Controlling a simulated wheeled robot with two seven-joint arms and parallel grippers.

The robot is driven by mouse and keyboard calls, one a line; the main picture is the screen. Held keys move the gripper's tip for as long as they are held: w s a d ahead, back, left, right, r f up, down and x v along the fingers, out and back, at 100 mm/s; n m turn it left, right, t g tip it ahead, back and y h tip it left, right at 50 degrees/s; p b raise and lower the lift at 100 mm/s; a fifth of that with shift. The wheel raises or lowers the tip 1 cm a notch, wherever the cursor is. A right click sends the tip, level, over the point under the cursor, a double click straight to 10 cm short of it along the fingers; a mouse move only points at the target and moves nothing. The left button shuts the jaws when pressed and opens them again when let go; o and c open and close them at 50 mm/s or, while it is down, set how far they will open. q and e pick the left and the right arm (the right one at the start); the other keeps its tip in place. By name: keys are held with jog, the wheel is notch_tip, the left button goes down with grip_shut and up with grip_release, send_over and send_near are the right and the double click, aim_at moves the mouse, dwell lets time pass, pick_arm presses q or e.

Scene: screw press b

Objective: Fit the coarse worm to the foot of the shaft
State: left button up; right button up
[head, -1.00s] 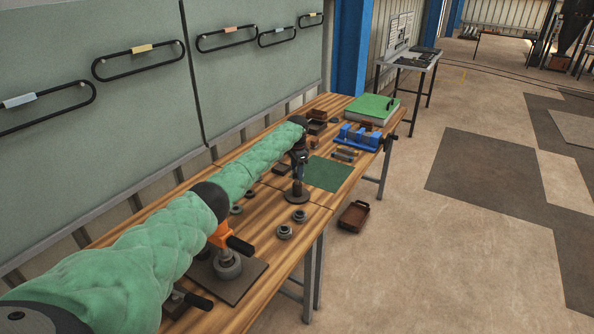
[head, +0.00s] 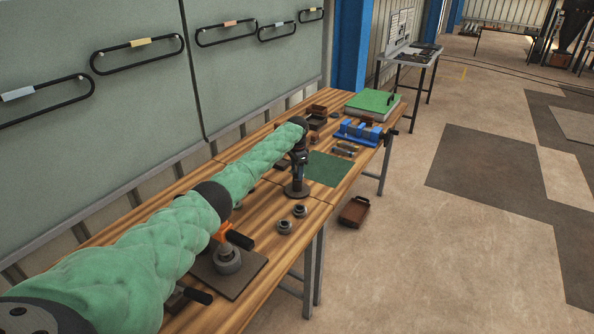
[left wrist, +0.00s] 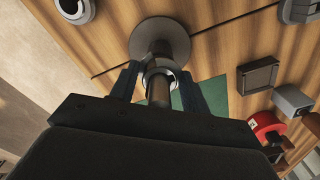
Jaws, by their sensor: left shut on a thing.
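My left gripper (head: 298,160) points down over a slim upright post on a dark round base (head: 297,190). In the left wrist view its fingers (left wrist: 158,80) are closed on the two sides of a pale grey collar (left wrist: 155,66). A brown cylindrical post (left wrist: 158,92) shows within the collar, above the round base (left wrist: 160,38). I cannot tell whether the collar is the coarse worm, or whether it touches the base. Two grey ringed parts (head: 284,227) (head: 300,211) stand on the bench nearby. My right gripper is not in view.
An orange device with a black handle (head: 240,240) stands on a grey plate (head: 247,271), partly behind my arm. A green mat (head: 328,169), blue vise (head: 357,133) and green-topped box (head: 371,104) lie farther along the bench.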

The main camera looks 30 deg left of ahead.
pick_arm(q)
jog(key=shift+f, duration=0.2)
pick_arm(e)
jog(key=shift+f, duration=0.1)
pick_arm(q)
jog(key=o, duration=1.3)
jog(key=shift+r, duration=0.35)
notch_tip(320, 180, up, 7)
jog(key=p, duration=0.5)
jog(key=shift+f, duration=0.1)
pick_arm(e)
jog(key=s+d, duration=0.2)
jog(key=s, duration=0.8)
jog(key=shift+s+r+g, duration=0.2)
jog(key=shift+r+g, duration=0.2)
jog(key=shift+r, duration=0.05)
